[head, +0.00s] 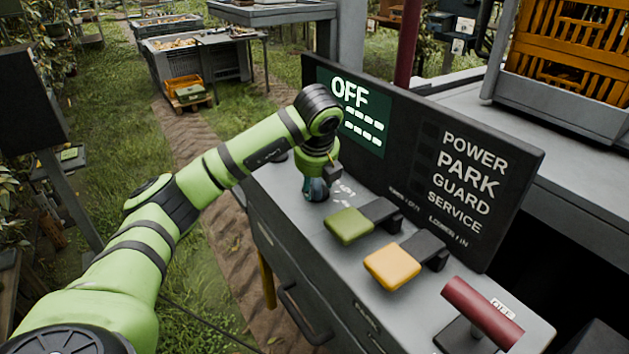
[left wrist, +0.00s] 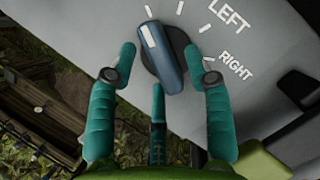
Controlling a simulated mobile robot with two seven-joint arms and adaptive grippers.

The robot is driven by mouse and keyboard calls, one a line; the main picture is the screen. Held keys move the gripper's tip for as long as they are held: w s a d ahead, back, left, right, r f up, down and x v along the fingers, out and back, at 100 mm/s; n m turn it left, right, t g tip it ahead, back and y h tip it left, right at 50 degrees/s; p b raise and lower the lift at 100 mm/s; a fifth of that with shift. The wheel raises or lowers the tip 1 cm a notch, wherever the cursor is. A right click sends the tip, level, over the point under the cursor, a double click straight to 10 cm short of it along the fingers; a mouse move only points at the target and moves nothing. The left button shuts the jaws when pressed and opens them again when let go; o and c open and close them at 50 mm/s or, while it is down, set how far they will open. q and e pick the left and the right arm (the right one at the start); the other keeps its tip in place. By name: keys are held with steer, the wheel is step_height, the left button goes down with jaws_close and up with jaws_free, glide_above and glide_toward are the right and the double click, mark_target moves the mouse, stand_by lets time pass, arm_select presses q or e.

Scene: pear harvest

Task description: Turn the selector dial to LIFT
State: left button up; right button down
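The selector dial (left wrist: 170,72) is a blue-grey bar knob on a dark round base, with a white mark near its upper-left end. White tick marks and the words LEFT and RIGHT are printed around it; no LIFT label is readable. My left gripper (left wrist: 160,50) is open, with one teal finger on each side of the knob; I cannot tell whether they touch it. In the head view my left gripper (head: 316,186) points down at the console's far end and mostly hides the dial. My right gripper is not in view.
The grey console (head: 290,190) also carries a green paddle (head: 348,226), a yellow paddle (head: 391,266) and a red handle (head: 482,312). Behind stands a dark panel whose screen (head: 351,110) reads OFF. Orange crates (head: 575,45) stand at upper right. Grass lies left of the console.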

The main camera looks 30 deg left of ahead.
arm_select(q)
steer(key=shift+r, duration=0.1)
steer(key=v, duration=1.1)
steer(key=shift+s+r, duration=0.15)
steer(key=shift+r, duration=0.2)
steer(key=shift+d, duration=0.1)
